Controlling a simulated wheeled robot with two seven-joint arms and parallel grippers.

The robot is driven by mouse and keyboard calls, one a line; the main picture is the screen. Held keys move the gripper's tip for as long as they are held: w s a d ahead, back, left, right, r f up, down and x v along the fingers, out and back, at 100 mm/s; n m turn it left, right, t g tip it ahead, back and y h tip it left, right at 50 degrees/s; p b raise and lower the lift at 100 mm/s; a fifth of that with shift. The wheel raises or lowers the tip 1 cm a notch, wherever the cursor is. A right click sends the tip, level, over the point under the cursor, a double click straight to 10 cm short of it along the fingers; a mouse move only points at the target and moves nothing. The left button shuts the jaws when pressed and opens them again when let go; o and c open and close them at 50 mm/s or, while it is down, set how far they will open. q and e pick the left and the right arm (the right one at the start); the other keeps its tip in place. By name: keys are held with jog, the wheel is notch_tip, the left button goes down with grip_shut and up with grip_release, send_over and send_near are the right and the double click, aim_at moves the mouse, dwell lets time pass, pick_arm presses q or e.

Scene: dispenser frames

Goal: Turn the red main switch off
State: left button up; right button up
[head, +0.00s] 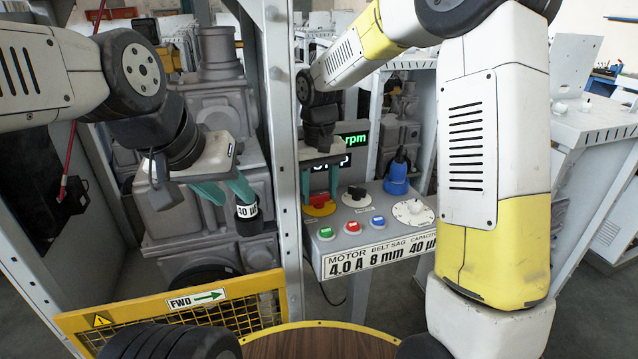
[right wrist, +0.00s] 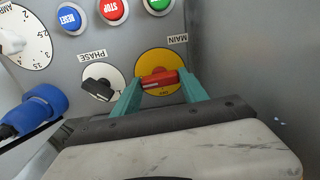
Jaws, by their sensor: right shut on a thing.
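The red main switch (head: 318,203) is a red handle on a yellow round plate on the grey control panel. In the right wrist view the red handle (right wrist: 160,78) lies nearly level across its plate, beside the label MAIN. My right gripper (head: 321,184) is shut on the handle, one teal finger at each end; the fingers also show in the right wrist view (right wrist: 160,92). The small lettering on the plate is unreadable. My left gripper (head: 226,192) has its teal fingers apart in front of the grey machine. A black cylinder with a white label (head: 247,213) is at its right finger.
The black phase switch (head: 355,193) is close beside the main switch. Green, red and blue buttons (head: 352,226), a white dial (head: 413,211) and a blue plug (head: 398,176) share the panel. A frame post (head: 283,140) stands between my grippers. A yellow guard (head: 180,305) is below left.

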jog(key=n, duration=0.4)
jog(key=shift+n, duration=0.4)
jog(key=n, duration=0.9)
jog(key=shift+n, duration=1.7)
jog(key=o, duration=1.4)
